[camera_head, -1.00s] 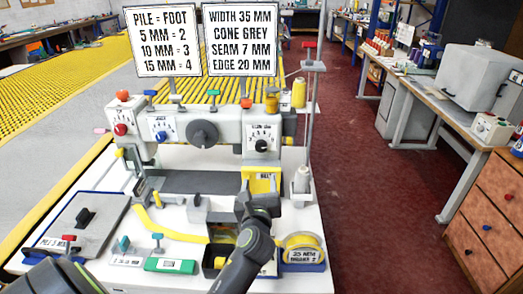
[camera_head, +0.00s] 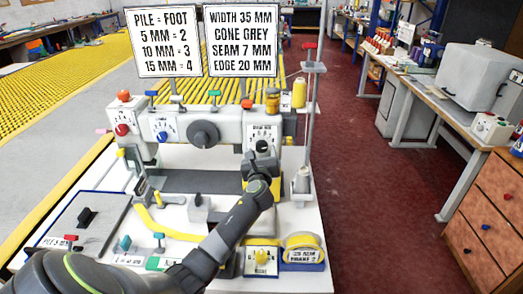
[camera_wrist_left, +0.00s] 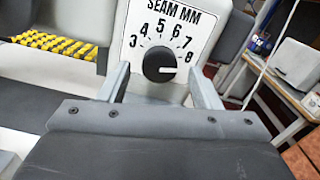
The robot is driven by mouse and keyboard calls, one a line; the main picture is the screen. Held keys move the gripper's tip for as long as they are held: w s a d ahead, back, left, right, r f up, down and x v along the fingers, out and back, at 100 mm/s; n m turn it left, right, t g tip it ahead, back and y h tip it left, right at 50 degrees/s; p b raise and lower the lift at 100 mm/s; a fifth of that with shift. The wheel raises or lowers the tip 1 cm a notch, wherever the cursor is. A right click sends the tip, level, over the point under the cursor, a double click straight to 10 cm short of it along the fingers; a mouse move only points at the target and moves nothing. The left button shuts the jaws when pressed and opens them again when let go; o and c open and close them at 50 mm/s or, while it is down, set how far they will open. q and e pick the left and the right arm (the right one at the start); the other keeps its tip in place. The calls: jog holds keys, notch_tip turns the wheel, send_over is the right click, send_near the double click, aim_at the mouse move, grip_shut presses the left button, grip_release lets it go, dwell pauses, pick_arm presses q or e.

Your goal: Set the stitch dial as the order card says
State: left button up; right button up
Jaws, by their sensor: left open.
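The order card (camera_head: 241,40) reads width 35 mm, cone grey, seam 7 mm, edge 20 mm. A dial plate marked SEAM MM (camera_wrist_left: 165,20), with numbers 3 to 8, fills the left wrist view's middle. Its black knob (camera_wrist_left: 155,63) has a white mark pointing right, near the 8. The dial (camera_head: 263,133) is on the machine's right end in the head view. My left gripper (camera_head: 262,158) is open just before it, its fingers either side of the knob, apparently not touching. No dial label reads "stitch". My right gripper is not in view.
A second card (camera_head: 162,42) lists pile and foot numbers. A red knob (camera_head: 122,129), a blue knob (camera_head: 162,136) and a grey handwheel (camera_head: 203,134) are further left on the machine. A tape roll (camera_head: 302,242) and a yellow-knobbed box (camera_head: 261,257) stand at the front.

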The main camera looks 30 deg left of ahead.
pick_arm(q)
jog(key=shift+x, duration=1)
jog(key=c, duration=1)
